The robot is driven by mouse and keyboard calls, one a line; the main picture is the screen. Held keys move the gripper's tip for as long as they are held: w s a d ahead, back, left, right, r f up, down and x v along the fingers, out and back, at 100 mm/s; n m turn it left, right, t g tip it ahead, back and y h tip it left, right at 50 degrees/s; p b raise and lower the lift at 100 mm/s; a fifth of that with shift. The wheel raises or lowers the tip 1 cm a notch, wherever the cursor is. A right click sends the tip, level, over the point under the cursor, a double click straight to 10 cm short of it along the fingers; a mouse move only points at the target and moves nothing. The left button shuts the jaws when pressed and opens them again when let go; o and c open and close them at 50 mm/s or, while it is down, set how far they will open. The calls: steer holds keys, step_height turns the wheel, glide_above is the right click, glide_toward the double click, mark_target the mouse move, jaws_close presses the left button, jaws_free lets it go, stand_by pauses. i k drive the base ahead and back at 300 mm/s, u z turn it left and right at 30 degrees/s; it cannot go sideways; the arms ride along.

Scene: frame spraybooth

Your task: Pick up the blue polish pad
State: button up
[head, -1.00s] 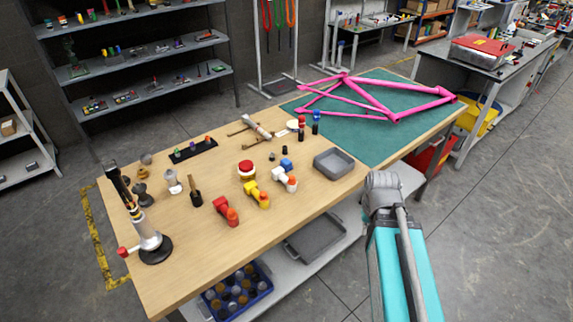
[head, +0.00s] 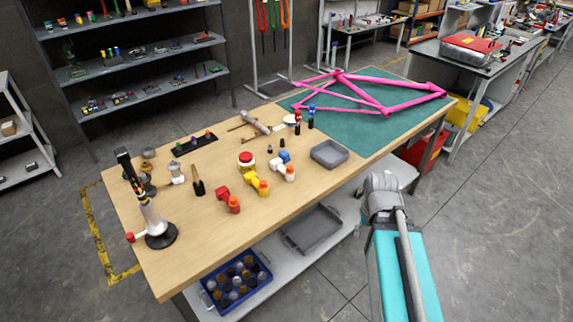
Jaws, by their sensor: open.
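A small blue item (head: 284,156) lies on the wooden workbench (head: 262,229), just behind a white piece with an orange tip (head: 284,171). It may be the blue polish pad, but it is too small to be sure, and I cannot tell if it touches the white piece. My arm, with a grey joint and teal link, rises at the lower right, beyond the bench's front edge. My gripper is not in view.
A grey tray (head: 329,154) stands right of the blue item. Yellow (head: 255,184) and red (head: 227,200) pieces lie to its left. A pink bike frame (head: 372,92) lies on the green mat (head: 405,122). A black-based stand (head: 160,236) is at the bench's left end.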

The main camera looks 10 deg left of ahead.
mark_target(283, 155)
steer(key=k, duration=1.05)
steer(key=u, duration=0.2)
steer(key=i, duration=0.6)
steer(key=u, duration=0.45)
steer(key=i, duration=1.45)
steer(key=z, duration=0.65)
